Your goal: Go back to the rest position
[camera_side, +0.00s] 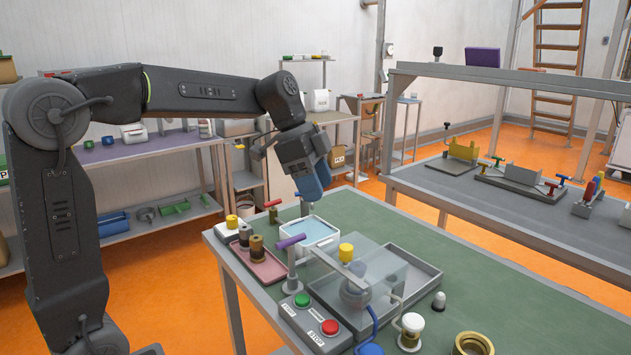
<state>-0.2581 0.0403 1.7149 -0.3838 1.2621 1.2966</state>
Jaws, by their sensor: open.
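My gripper (305,205) hangs from the end of my dark grey arm, below a blue section, at the back left of the green-topped table (420,237). It points downward, over or just behind a white tray with a light blue inside (309,233). Its fingers are small and partly lost against the background. It is open, and I see nothing held in it. I cannot tell its exact height above the tray.
A pink tray (268,268) with brown-gold cylinders stands left of the white tray. A clear panel (362,272), a purple-handled lever (290,242) and a green-and-red button box (316,322) crowd the front. A grey tray (415,275) lies right.

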